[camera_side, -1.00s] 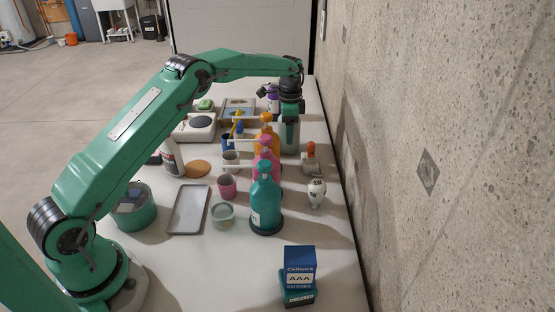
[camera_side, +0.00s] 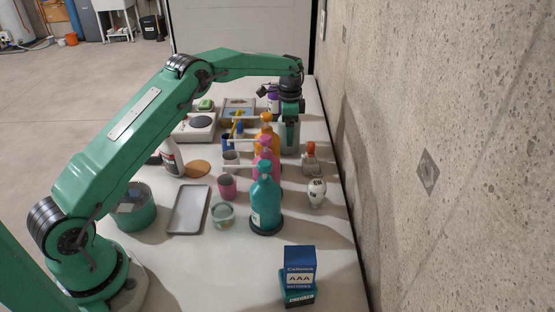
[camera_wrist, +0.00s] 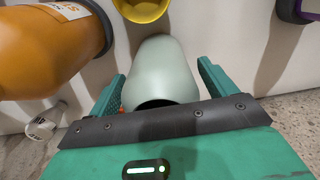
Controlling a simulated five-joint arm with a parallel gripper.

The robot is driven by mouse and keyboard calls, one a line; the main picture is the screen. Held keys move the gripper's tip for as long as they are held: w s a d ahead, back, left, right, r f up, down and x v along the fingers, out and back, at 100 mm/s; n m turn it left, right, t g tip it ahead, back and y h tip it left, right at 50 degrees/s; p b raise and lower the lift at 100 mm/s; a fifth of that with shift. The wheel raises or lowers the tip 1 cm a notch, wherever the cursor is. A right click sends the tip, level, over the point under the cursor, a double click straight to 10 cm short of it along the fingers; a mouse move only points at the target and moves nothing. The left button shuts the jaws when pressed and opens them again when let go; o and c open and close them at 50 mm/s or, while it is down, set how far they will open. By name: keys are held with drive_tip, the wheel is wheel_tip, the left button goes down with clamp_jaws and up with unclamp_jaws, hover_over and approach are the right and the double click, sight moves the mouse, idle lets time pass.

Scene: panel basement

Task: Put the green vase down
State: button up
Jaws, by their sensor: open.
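The green vase (camera_wrist: 162,68) is pale grey-green and sits between the two fingers of my gripper (camera_wrist: 162,90) in the wrist view. A gap shows on the right between vase and finger; the left finger is close beside it, and I cannot tell whether they touch. In the side view the vase (camera_side: 289,140) stands on the table toward the far right, partly hidden by my gripper (camera_side: 290,122), which comes down from above. My gripper is open.
An orange bottle (camera_wrist: 45,45) stands close on the left. A purple-capped bottle (camera_side: 273,100) is behind. Pink (camera_side: 264,165) and teal (camera_side: 266,203) bottles stand nearer the camera. A small orange-topped item (camera_side: 311,156) is to the right, before the concrete wall (camera_side: 450,120).

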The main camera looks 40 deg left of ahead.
wheel_tip(320, 180, up, 12)
idle(0.6)
idle(0.5)
